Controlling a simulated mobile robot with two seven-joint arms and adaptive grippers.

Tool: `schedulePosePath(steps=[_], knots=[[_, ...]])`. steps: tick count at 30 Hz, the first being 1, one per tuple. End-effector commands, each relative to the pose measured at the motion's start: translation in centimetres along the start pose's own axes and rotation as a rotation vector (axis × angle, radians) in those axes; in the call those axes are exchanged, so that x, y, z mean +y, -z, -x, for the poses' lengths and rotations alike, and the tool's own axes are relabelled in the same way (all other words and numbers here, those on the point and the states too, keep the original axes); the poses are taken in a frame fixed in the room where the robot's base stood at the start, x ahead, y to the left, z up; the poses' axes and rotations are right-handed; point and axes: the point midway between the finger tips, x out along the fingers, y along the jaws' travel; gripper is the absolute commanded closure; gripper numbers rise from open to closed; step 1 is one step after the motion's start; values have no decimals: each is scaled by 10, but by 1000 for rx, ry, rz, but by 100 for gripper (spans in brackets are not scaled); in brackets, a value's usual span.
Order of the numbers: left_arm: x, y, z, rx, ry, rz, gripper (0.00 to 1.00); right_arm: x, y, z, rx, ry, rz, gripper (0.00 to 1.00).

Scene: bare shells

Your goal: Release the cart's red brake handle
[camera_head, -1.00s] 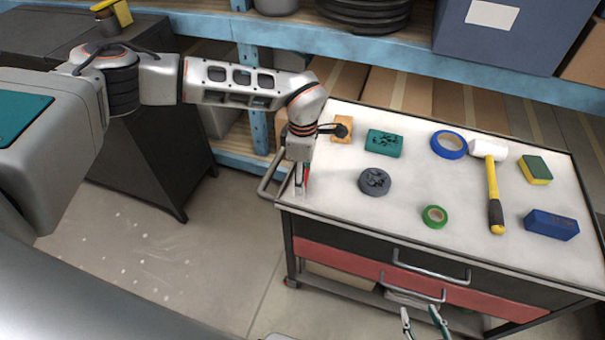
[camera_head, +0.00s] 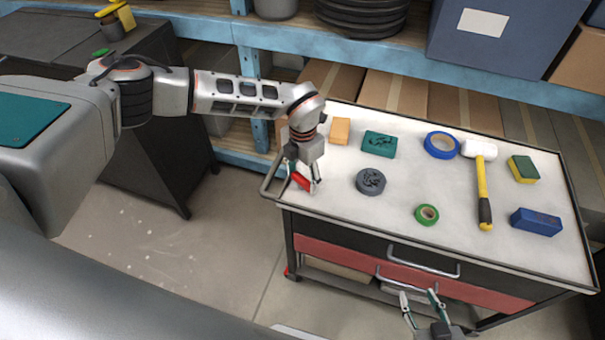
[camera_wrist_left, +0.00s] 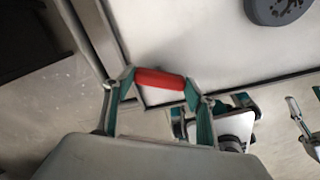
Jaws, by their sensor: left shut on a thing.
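The cart (camera_head: 340,212) has a white top and a grey rail at its left end. The red brake handle (camera_head: 301,181) is at the cart's near left corner, and it also shows in the left wrist view (camera_wrist_left: 160,79). My left gripper (camera_head: 302,183) is over that corner, with its fingers shut on the two ends of the red handle. In the left wrist view the teal-edged fingers (camera_wrist_left: 158,90) sit on either side of it. My right gripper (camera_head: 417,294) is low in front of the drawers, open and empty.
The cart top holds a grey puck (camera_head: 370,182), green tape (camera_head: 427,215), blue tape (camera_head: 441,145), a mallet (camera_head: 482,180), a teal block (camera_head: 379,144), an orange block (camera_head: 340,130), a sponge (camera_head: 523,169) and a blue block (camera_head: 536,222). Blue shelving (camera_head: 480,82) stands behind.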

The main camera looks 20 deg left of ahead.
Motion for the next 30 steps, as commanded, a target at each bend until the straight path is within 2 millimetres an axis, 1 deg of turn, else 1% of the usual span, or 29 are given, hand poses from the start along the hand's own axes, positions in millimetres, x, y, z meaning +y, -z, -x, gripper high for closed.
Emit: schedulePosePath(steps=[6, 15, 21, 30], knots=[[0, 0, 2, 0, 0, 194, 66, 2, 7, 4, 1, -1, 0, 60], [0, -1, 1, -1, 1, 391, 66, 2, 8, 7, -4, -1, 1, 60], [0, -1, 1, -2, 0, 463, 66, 2, 9, 8, -5, 0, 1, 60], [0, -1, 1, -2, 0, 498, 66, 2, 10, 8, -4, 0, 1, 60]])
